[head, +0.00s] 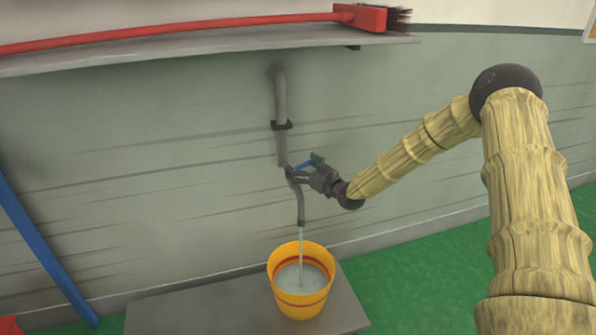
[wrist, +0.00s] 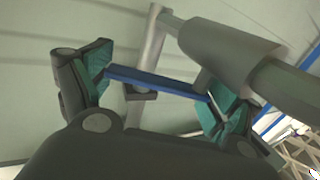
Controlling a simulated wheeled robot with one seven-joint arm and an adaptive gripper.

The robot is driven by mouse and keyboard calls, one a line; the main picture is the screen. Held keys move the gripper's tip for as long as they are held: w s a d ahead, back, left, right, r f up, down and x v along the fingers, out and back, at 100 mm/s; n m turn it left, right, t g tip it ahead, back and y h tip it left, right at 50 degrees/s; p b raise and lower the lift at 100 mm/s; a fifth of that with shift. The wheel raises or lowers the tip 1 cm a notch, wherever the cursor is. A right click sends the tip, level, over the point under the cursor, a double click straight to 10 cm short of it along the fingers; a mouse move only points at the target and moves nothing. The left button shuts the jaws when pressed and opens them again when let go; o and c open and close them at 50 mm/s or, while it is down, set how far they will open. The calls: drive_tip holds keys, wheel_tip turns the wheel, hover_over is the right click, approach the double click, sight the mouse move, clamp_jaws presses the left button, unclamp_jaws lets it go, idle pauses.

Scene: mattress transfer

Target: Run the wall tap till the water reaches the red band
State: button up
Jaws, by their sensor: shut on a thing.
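The wall tap (head: 299,205) hangs below a grey pipe on the wall. Its blue lever (wrist: 155,82) lies crosswise between my fingers in the wrist view; a bit of blue shows in the head view too. My gripper (head: 308,167) is shut on the lever, with teal pads at its two ends. A thin stream of water (head: 301,248) falls from the spout into a yellow bucket (head: 320,302). Pale water (head: 293,281) stands inside it. A red band (head: 312,261) rings the inside wall, and the water surface appears below it.
The bucket stands on a grey slab (head: 215,308) by the wall, over a green floor (head: 430,275). A shelf (head: 200,45) above carries a red broom (head: 361,17). A blue pole (head: 45,250) leans at the left.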

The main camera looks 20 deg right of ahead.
drive_tip(key=shift+w+n+g+y+b, duration=0.2)
drive_tip(key=shift+n+g+y, duration=0.15)
drive_tip(key=shift+n+y, duration=0.25)
drive_tip(key=shift+w+n+g+y+b, duration=0.2)
drive_tip(key=shift+n+g+y, duration=0.2)
drive_tip(key=shift+y, duration=0.4)
drive_tip(key=shift+a+y, duration=0.1)
drive_tip(key=shift+y, duration=0.2)
drive_tip(key=o, duration=1.2)
drive_tip(key=shift+c, duration=0.2)
drive_tip(key=shift+n, duration=0.3)
drive_tip(key=v, duration=1.2)
